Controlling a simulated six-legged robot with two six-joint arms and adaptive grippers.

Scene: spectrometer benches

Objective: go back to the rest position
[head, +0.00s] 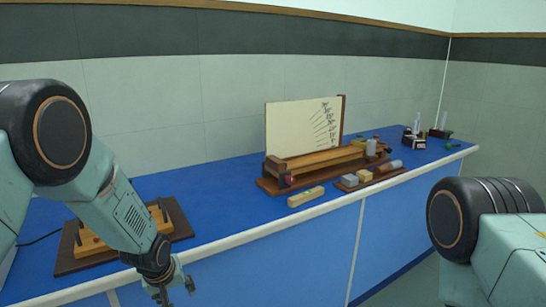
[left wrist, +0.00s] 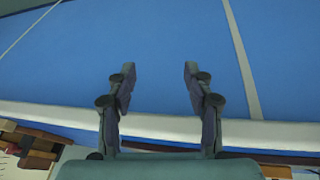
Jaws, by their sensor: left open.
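My left gripper (head: 174,288) hangs down at the lower left of the head view, in front of the bench's pale front edge. In the left wrist view my left gripper (left wrist: 160,78) has its two fingers well apart, with nothing between them. Behind the fingers are the blue bench front and the pale edge strip. My right arm shows at the right edge of the head view as a dark round joint and a pale green link. My right gripper is out of view.
The blue bench (head: 225,190) runs along the wall. On it are a wooden device on a dark base (head: 82,262) partly behind my left arm, a spectrometer with a white scale board (head: 295,125), a wooden block (head: 306,197), a small tray of blocks (head: 347,187) and small stands (head: 413,140) at the far right.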

